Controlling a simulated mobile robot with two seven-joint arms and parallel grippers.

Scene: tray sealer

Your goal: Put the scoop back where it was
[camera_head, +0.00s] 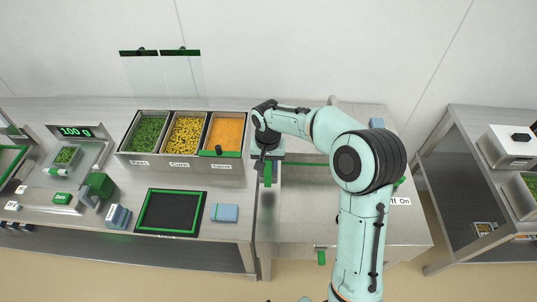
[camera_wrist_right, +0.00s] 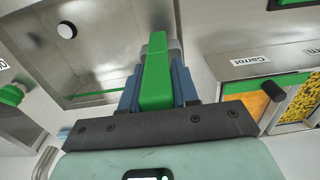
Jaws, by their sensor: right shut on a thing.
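The scoop has a long green handle (camera_wrist_right: 157,75), with a grey rounded metal part just showing beyond it in the right wrist view. My right gripper (camera_wrist_right: 158,88) is shut on the handle, with blue fingers on both sides of it. In the head view, my right gripper (camera_head: 266,160) is just right of the carrot bin (camera_head: 226,132), and the green handle (camera_head: 268,176) hangs below it. The scoop's bowl is mostly hidden. The corn bin (camera_head: 184,133) and peas bin (camera_head: 148,133) stand left of the carrot bin. My left gripper is not in view.
A green bar with a dark knob (camera_head: 219,150) lies along the carrot bin's front. The tray sealer (camera_head: 300,215) is below and right of my gripper. A green-framed black mat (camera_head: 170,211), a blue block (camera_head: 224,212) and a scale reading 100 g (camera_head: 76,132) are left.

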